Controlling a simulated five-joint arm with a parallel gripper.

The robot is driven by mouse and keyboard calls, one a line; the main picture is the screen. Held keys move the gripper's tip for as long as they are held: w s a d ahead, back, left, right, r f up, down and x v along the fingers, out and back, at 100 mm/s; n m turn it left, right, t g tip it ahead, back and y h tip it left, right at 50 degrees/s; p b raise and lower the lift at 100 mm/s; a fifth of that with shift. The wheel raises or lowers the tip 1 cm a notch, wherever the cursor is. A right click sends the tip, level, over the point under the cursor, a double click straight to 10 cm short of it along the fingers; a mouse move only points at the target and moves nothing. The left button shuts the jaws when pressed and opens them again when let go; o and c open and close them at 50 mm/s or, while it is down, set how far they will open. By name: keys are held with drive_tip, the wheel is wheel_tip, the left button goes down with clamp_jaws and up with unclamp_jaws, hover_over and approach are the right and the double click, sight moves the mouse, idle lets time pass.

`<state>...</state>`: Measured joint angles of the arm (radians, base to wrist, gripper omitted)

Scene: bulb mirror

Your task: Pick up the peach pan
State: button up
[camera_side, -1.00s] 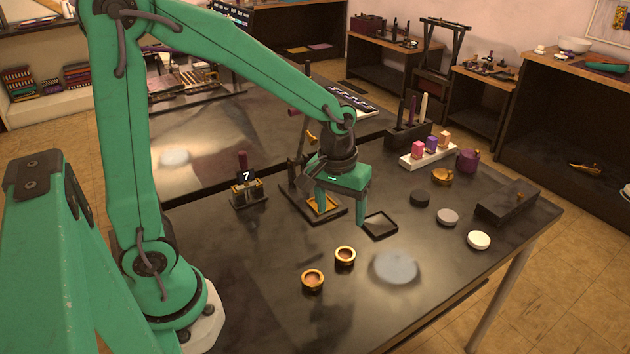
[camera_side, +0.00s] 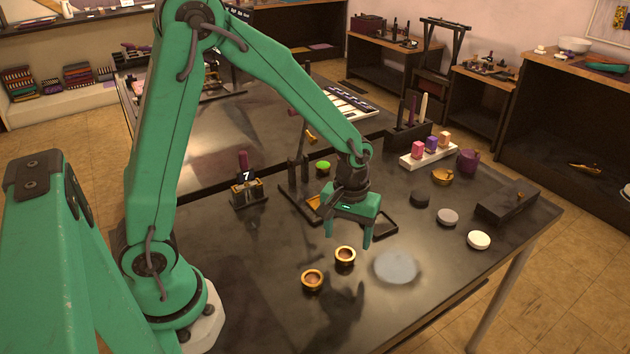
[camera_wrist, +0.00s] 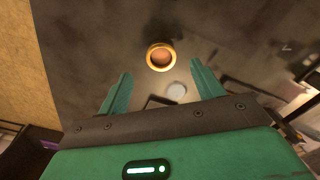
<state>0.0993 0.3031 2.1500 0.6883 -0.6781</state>
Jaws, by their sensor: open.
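Two small round pans with brass rims stand on the dark table in the side view, one nearer (camera_side: 312,281) and one farther (camera_side: 345,256). Both have brownish-pink middles, and I cannot tell from their colour which is the peach pan. My gripper (camera_side: 348,237) points down, open and empty, above the table by the farther pan. In the wrist view one brass-rimmed pan with a peach-brown middle (camera_wrist: 161,57) lies just beyond the gap between my open fingers (camera_wrist: 160,70). I cannot tell which of the two it is.
A round mirror-like disc (camera_side: 396,267) lies right of the pans. A shallow black tray (camera_side: 382,228) is behind my gripper. A stand marked 7 (camera_side: 248,190) is at left. Dark, grey and white discs (camera_side: 479,240) sit at right. The front table area is clear.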

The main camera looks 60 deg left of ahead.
sight(345, 257)
drive_tip(key=shift+f, duration=0.2)
drive_tip(key=shift+s+f, duration=0.1)
drive_tip(key=shift+f, duration=2.4)
drive_tip(key=c, duration=1.1)
